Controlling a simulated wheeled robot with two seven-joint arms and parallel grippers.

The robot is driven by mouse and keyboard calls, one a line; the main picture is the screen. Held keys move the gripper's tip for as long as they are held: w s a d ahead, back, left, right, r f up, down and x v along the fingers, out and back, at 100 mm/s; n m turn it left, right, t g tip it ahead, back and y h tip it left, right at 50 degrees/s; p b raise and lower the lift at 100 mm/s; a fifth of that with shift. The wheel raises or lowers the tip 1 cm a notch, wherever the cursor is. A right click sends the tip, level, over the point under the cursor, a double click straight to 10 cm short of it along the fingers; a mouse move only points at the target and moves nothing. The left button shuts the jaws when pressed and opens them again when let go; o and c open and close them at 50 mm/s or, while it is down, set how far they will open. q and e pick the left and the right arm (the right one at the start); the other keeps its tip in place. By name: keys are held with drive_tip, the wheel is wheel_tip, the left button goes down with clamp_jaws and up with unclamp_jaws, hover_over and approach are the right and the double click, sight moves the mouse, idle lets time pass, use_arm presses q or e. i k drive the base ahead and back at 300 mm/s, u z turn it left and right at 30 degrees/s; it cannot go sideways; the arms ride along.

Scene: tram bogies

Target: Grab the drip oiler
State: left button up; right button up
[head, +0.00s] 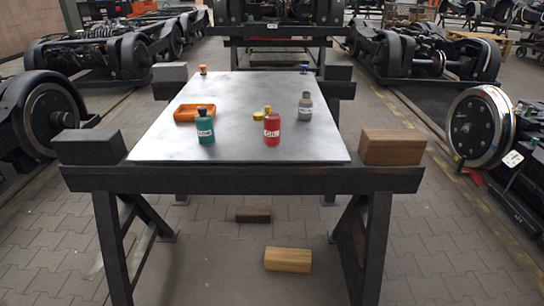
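I cannot tell for sure which thing is the drip oiler; several bottle-like things stand upright on the metal tabletop (235,120). A teal bottle (205,132) with a dark cap and white label stands near the front left. A red bottle (271,132) with a yellowish top and white label stands near the front middle. A grey bottle (305,107) with a label stands further back on the right. The labels are too small to read surely. Neither of my grippers is in view.
An orange tray (181,121) lies left of the teal bottle. A small yellow thing (257,115) lies behind the red bottle. Small items stand at the far corners (203,70), (304,68). Wooden blocks (392,147) sit on the trestle. Bogies flank the table.

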sight(271, 124)
drive_tip(key=u, duration=1.15)
drive_tip(key=i, duration=0.9)
drive_tip(key=z, duration=0.6)
